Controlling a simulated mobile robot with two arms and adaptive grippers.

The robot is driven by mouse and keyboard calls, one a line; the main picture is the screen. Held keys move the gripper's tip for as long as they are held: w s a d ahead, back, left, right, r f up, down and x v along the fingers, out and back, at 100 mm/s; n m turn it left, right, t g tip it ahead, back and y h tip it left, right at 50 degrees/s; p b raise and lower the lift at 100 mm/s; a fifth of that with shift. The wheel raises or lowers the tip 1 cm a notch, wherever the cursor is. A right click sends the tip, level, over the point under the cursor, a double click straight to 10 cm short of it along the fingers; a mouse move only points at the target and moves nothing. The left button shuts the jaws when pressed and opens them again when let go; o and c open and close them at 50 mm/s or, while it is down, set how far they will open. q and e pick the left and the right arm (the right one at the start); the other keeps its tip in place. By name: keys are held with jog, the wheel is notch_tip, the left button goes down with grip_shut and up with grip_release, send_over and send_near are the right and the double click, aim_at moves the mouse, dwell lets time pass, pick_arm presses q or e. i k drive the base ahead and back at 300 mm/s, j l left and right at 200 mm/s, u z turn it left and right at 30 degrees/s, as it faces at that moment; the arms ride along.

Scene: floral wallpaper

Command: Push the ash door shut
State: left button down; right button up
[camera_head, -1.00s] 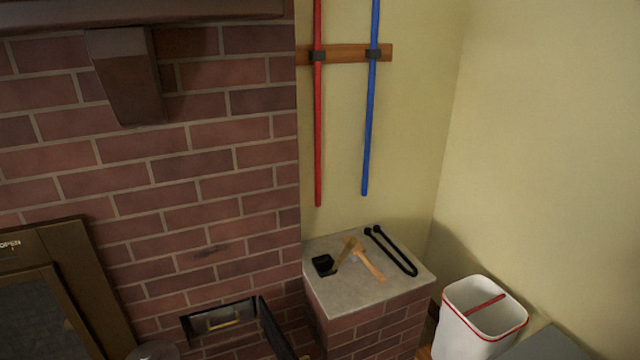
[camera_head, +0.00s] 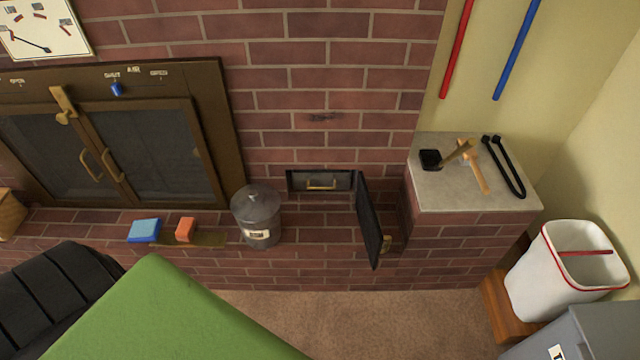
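The ash door (camera_head: 368,221) is a small dark panel on the brick wall. It stands open, swung out to the right from its rectangular opening (camera_head: 291,182). A brass-coloured handle (camera_head: 322,184) shows inside the opening, and a small brass-coloured piece (camera_head: 386,243) shows at the door's lower right. Neither of my grippers is in view.
A lidded grey can (camera_head: 257,215) stands on the brick hearth left of the opening. Blue (camera_head: 144,230) and orange (camera_head: 186,229) blocks lie farther left. A brick ledge with tools (camera_head: 440,190) is right of the door. A white bin (camera_head: 560,285) stands at right.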

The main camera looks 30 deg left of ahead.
aim_at(373, 238)
jog(key=i+l+u, duration=0.1)
jog(key=u, duration=1)
jog(key=i+l+u, duration=0.25)
jog(key=l, duration=0.15)
jog(key=l+u, duration=0.2)
jog(key=l, duration=0.25)
jog(key=i+l+u, duration=0.25)
jog(key=l, duration=0.2)
jog(key=l+u, duration=0.25)
jog(key=l, duration=0.9)
